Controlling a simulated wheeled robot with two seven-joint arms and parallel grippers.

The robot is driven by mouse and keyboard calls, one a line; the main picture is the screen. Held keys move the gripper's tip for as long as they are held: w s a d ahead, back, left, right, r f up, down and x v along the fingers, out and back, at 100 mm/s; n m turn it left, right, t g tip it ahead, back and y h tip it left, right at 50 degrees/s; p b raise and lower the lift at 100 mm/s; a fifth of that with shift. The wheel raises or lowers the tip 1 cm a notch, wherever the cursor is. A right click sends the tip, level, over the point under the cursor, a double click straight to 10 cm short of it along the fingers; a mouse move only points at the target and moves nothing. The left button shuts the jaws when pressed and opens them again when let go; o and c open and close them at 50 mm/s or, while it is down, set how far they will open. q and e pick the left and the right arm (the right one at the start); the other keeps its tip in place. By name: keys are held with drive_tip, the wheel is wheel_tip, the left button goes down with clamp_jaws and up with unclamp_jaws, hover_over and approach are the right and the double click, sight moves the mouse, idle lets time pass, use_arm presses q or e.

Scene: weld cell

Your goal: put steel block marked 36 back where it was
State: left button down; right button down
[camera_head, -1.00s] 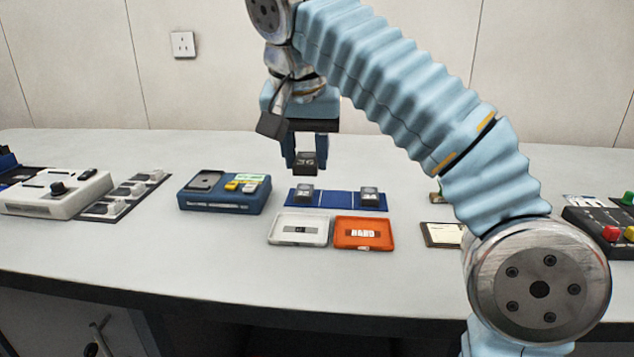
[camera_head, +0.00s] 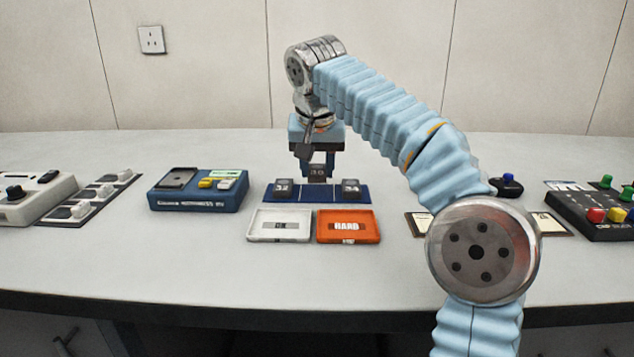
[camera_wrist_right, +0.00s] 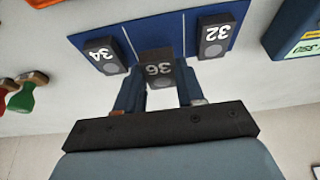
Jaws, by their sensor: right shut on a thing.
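The steel block marked 36 (camera_head: 317,171) is dark and sits between the fingers of my right gripper (camera_head: 317,176), which is shut on it. It also shows in the right wrist view (camera_wrist_right: 160,69). It is at the back edge of the blue mat (camera_head: 317,193), in line with the middle section. I cannot tell whether it touches the mat. The block marked 32 (camera_head: 283,189) stands on the mat's left section, and the block marked 34 (camera_head: 351,190) on its right section. My left gripper is not in view.
A white tray (camera_head: 255,236) and an orange tray marked HARD (camera_head: 324,238) lie in front of the mat. A blue tester (camera_head: 197,200) stands left of it. A black button box (camera_head: 598,215) is at the far right. The table behind the mat is clear.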

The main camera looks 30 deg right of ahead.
sight(317, 173)
drive_tip(key=shift+f+b, duration=0.3)
drive_tip(key=shift+f, duration=1.15)
drive_tip(key=shift+f, duration=0.1)
drive_tip(key=c, duration=0.7)
unclamp_jaws()
drive_tip(key=shift+r, duration=0.3)
drive_tip(key=p+v, duration=0.3)
drive_tip(key=v, duration=0.8)
drive_tip(key=shift+r+p, duration=0.35)
drive_tip(key=shift+p, duration=0.05)
